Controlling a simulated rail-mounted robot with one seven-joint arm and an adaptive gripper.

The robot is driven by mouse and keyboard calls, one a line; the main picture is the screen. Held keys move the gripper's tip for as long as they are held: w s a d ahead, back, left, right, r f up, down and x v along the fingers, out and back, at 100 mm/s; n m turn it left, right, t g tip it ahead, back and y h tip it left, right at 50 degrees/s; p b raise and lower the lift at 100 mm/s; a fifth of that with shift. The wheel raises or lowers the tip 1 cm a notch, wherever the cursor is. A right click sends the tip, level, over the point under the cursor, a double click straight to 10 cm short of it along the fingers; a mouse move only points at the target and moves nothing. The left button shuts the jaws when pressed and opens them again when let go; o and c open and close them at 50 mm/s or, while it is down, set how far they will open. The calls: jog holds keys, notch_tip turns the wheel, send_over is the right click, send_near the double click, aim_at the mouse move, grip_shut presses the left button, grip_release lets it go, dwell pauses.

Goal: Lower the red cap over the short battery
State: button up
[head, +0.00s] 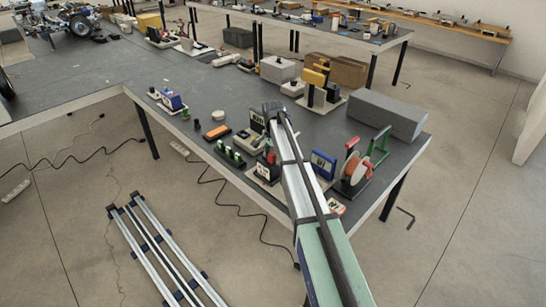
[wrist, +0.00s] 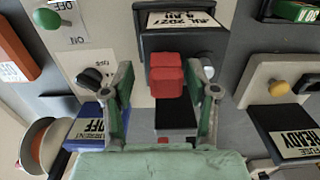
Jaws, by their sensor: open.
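The red cap (wrist: 167,75) is a blocky red piece in the middle of the wrist view. It stands at the end of a dark block (wrist: 175,113), in front of a black-framed label plate (wrist: 180,20). My gripper (wrist: 162,78) is open, with one finger on each side of the red cap and visible gaps between. I cannot tell which part is the short battery; no label I can read names it. In the head view a small red piece (head: 271,158) shows beside my arm, probably the same cap.
Close by in the wrist view are a black knob (wrist: 91,79), a blue labelled box (wrist: 88,125), a READY-labelled box (wrist: 285,132) and a yellow button (wrist: 278,88). A large grey block (head: 388,115) and an orange-white reel (head: 355,168) stand to the right on the bench.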

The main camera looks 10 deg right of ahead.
aim_at(273, 154)
notch_tip(273, 154, up, 12)
dwell(0.6)
